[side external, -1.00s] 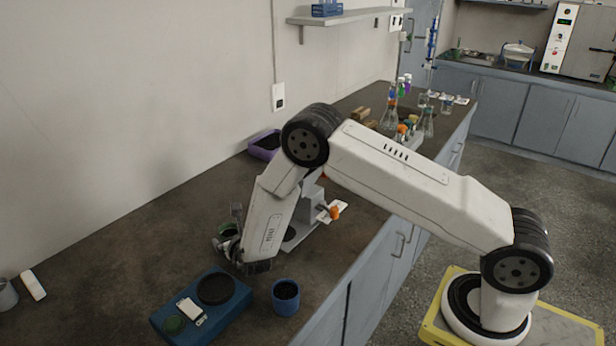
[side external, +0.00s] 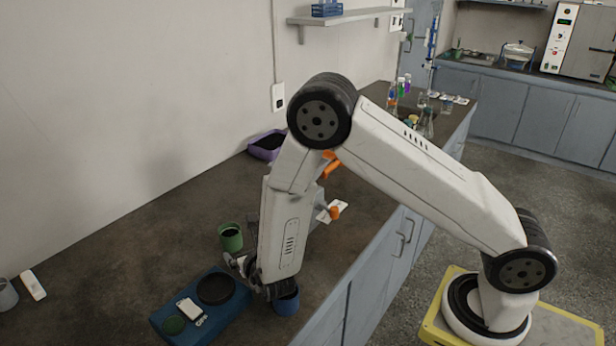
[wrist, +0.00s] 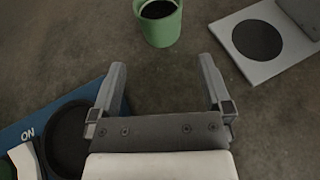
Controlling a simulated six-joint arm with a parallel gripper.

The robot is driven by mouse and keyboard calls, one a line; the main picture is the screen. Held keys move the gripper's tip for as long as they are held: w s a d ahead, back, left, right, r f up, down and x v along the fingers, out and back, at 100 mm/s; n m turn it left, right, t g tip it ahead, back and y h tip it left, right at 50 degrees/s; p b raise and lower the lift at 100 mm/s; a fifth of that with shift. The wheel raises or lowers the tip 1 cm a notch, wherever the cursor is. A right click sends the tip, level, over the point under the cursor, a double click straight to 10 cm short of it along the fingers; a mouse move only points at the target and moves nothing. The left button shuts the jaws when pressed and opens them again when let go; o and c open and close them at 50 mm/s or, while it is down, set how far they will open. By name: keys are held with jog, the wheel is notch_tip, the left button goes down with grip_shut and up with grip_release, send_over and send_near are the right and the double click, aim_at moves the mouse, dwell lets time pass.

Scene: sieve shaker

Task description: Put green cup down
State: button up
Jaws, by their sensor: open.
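The green cup (side external: 231,238) stands upright on the dark bench, with dark contents inside. In the wrist view the green cup (wrist: 158,22) is beyond my fingertips, roughly between their lines and apart from them. My gripper (wrist: 165,85) is open, with nothing between its fingers. In the side view my gripper (side external: 240,265) is low over the bench, in front of the cup and close to the blue device; its fingers are partly hard to make out there.
A blue device (side external: 232,311) with a dark round plate (side external: 216,289) lies at the front. A blue cup (side external: 287,303) is partly behind my wrist. A grey stand's base (wrist: 262,65) is to the right. A purple tray (side external: 266,146) sits by the wall.

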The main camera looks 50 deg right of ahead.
jog(key=shift+s+a+r, duration=0.1)
jog(key=shift+s+a, duration=0.05)
jog(key=shift+s, duration=0.25)
jog(key=shift+r, duration=0.1)
dwell(0.3)
jog(key=shift+s+d+r+m, duration=0.1)
jog(key=shift+d+m, duration=0.2)
jog(key=shift+d, duration=0.05)
jog(key=s+d+m+g+h, duration=0.1)
jog(key=d+m, duration=0.1)
jog(key=s+d+r+m+g+h, duration=0.1)
jog(key=d+m, duration=0.1)
jog(key=s+d+r+m+g+h, duration=0.1)
jog(key=s+d+m+g, duration=0.1)
jog(key=shift+d+r, duration=0.25)
jog(key=shift+d, duration=0.05)
jog(key=s+d+r+m+g+y, duration=0.1)
jog(key=s+r+m+g+y, duration=0.1)
jog(key=s+m+g, duration=0.35)
jog(key=s+d+r+m+g+y, duration=0.1)
jog(key=s+d+m+g, duration=0.15)
jog(key=s+m, duration=0.5)
jog(key=s+a+r+m+t+y, duration=0.1)
jog(key=a+r+m+y, duration=0.3)
jog(key=m, duration=0.7)
jog(key=shift+s+a+r+m+t+y, duration=0.25)
jog(key=shift+s+m+t+y, duration=0.2)
jog(key=shift+y, duration=0.25)
jog(key=shift+w, duration=0.1)
